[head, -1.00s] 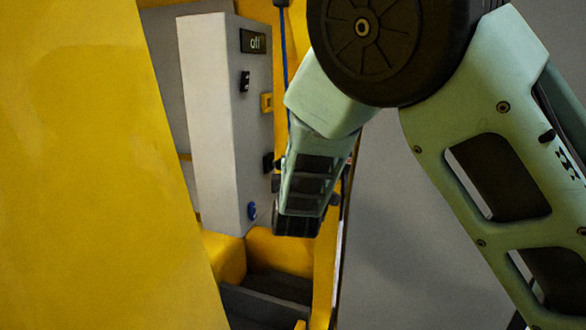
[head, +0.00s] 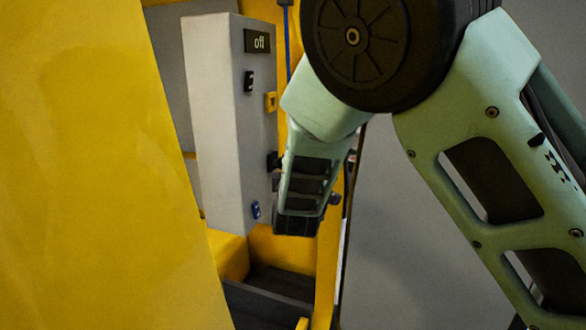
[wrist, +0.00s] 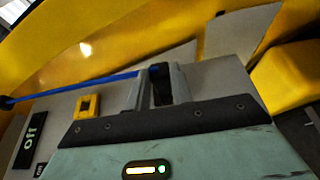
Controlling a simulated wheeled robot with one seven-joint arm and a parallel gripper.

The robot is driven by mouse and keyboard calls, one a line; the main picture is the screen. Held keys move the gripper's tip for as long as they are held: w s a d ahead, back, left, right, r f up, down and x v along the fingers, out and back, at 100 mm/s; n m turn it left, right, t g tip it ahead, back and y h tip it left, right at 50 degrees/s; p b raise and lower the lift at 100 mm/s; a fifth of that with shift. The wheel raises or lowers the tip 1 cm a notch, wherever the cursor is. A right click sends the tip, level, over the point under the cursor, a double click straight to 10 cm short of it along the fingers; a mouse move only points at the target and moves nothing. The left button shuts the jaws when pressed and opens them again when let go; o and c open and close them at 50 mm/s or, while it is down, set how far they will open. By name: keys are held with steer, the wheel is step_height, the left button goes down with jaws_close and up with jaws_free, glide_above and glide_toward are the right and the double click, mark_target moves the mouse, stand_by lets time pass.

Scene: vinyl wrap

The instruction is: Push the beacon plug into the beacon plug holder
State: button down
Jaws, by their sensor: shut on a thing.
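My gripper (wrist: 161,70) shows in the wrist view with its two grey fingers close together. They are shut on a black piece, seemingly the beacon plug (wrist: 162,92). A blue cable (wrist: 75,86) runs from the left edge to the fingers. In the head view the fingers are hidden by my own wrist, close to the right side of a grey box. A black part (head: 273,161) on that side is beside my wrist and may be the beacon plug holder. I cannot tell whether plug and holder touch.
The grey box (head: 215,120) carries an "off" display (head: 257,41), a black switch (head: 249,81), a yellow square socket (head: 271,102) and a blue part (head: 255,210). A large yellow panel (head: 90,170) fills the left. Yellow walls and a dark tray (head: 262,300) lie below.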

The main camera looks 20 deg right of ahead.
steer(key=shift+w+a+p, duration=0.3)
steer(key=shift+a+p, duration=0.15)
steer(key=shift+p, duration=0.1)
stand_by(0.7)
stand_by(0.4)
steer(key=c, duration=1.1)
jaws_free()
steer(key=shift+c, duration=0.2)
